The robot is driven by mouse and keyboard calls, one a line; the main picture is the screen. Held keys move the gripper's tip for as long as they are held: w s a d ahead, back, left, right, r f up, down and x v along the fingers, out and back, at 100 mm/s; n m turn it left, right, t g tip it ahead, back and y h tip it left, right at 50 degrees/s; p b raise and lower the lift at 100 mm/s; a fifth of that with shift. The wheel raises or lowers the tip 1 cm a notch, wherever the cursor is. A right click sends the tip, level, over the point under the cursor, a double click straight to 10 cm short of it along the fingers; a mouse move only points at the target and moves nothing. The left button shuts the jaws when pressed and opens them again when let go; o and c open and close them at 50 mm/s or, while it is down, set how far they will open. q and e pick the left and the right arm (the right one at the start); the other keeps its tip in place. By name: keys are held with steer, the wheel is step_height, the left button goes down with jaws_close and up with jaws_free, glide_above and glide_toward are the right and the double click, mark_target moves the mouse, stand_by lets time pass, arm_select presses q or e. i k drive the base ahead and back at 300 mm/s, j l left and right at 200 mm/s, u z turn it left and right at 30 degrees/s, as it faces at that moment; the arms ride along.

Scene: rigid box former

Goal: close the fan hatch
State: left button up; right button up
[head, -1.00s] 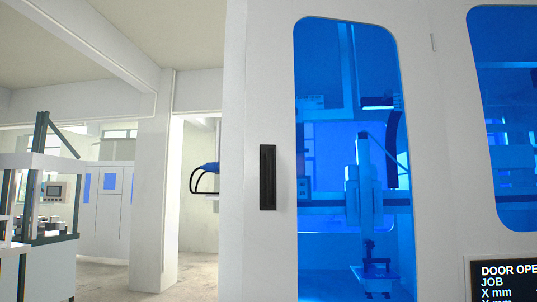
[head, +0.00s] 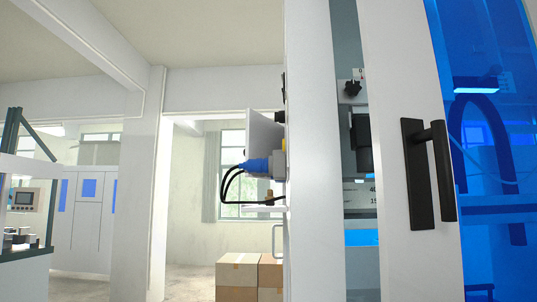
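No fan hatch can be made out for certain. A white flap-like panel (head: 264,138) sticks out from the left side of the white machine (head: 318,200), and I cannot tell whether it is the hatch. A blue connector (head: 256,165) with black cables sits just below it on the same side. The machine's front door (head: 405,60) has a black handle (head: 430,172) and a blue window (head: 500,150). A gap between post and door shows the inside. Neither of my grippers is in view.
Stacked cardboard boxes (head: 238,275) stand on the floor left of the machine, beyond the doorway. A white pillar (head: 140,190) and a workstation with a small screen (head: 25,199) are further left. Some floor shows between pillar and boxes.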

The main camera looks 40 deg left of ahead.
mark_target(263, 135)
steer(key=j+z, duration=0.1)
steer(key=j, duration=1.8)
steer(key=j+z, duration=0.1)
steer(key=j, duration=1.8)
